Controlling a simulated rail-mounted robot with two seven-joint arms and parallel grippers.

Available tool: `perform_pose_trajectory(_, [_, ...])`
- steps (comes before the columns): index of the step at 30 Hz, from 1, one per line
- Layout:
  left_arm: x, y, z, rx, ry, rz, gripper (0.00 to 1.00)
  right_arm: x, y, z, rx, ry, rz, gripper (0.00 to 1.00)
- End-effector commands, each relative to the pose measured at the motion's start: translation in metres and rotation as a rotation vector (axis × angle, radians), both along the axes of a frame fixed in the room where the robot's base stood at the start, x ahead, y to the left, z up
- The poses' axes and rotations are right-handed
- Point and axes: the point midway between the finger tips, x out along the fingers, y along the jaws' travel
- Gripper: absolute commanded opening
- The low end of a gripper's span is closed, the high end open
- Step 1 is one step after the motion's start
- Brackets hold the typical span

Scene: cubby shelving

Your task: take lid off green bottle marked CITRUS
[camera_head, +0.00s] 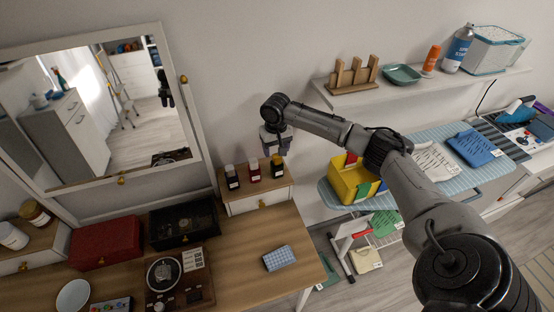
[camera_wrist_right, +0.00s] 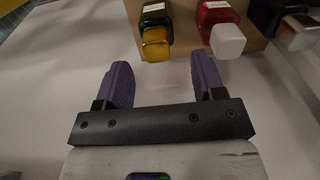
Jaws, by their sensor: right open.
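Three small bottles stand in a row on a small drawer unit. The dark green bottle (camera_head: 277,168) with a gold cap is at the right end in the head view. In the right wrist view, the green bottle (camera_wrist_right: 153,14) is at the top, its gold cap (camera_wrist_right: 155,44) towards the gripper; its label is too small to read. My right gripper (camera_head: 276,142) is open and empty, just above this bottle. In the wrist view, the right gripper's purple fingers (camera_wrist_right: 163,80) are apart, with the cap beyond their tips, not between them. My left gripper is not in view.
A red bottle (camera_head: 254,172) with a white cap stands beside the green one, and another dark bottle (camera_head: 232,178) beyond it. The wall is close behind. A mirror (camera_head: 114,103) stands at left. A black box (camera_head: 184,223) lies below on the desk.

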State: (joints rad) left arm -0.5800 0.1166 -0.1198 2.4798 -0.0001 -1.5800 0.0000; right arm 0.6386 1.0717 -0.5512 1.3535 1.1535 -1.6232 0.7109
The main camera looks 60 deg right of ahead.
Motion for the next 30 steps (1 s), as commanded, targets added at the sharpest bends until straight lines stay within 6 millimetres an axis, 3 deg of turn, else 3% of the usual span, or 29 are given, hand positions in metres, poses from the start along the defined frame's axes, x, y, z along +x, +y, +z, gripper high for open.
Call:
perform_pose_trajectory(15, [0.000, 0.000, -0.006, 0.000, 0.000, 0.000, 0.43, -0.005, -0.003, -0.050, 0.000, 0.000, 0.001, 0.63])
perform_pose_trajectory(24, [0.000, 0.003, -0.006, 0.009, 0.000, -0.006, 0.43, -0.005, -0.003, -0.054, -0.001, 0.001, 0.001, 0.63])
perform_pose_trajectory(30, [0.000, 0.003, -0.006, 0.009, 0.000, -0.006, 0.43, -0.005, -0.003, -0.053, -0.001, 0.001, 0.001, 0.46])
